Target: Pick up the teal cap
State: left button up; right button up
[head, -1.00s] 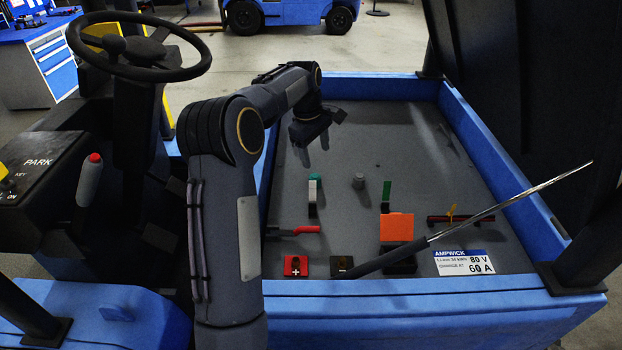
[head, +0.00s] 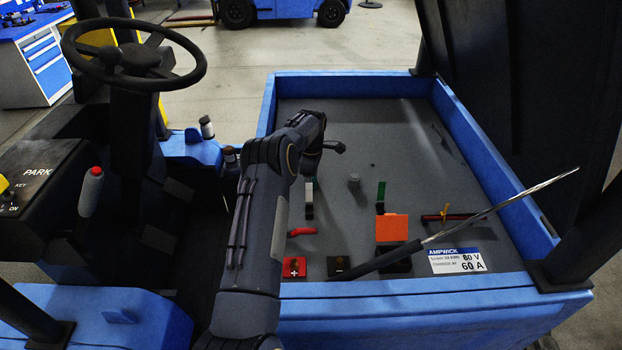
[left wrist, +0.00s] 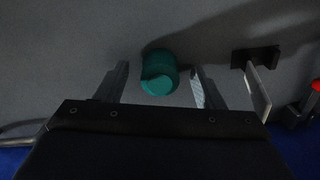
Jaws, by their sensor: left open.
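The teal cap (left wrist: 159,72) is a short round cylinder standing on the grey floor of the blue-walled bay. In the left wrist view it lies between the two separated fingers of my left gripper (left wrist: 160,80), with a gap on each side. No contact shows, and I cannot tell how far the fingertips are above it. In the head view my left arm reaches over the cap's place, and the cap and fingertips are mostly hidden. My right gripper is not in view.
A white upright plate on a black base (left wrist: 257,78) stands close to the right finger. In the head view, a grey knob (head: 354,181), green lever (head: 381,192), orange block (head: 391,228) and red handle (head: 301,232) stand nearby. A metal rod (head: 500,205) slants across the front right.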

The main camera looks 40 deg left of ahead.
pick_arm(q)
jog(key=shift+f, duration=0.3)
jog(key=c, duration=0.7)
notch_tip(320, 180, up, 10)
jog(key=shift+f+b, duration=0.1)
jog(key=shift+b, duration=0.8)
jog(key=shift+r, duration=0.2)
jog(key=shift+r+p, duration=0.45)
jog(key=shift+p, duration=0.3)
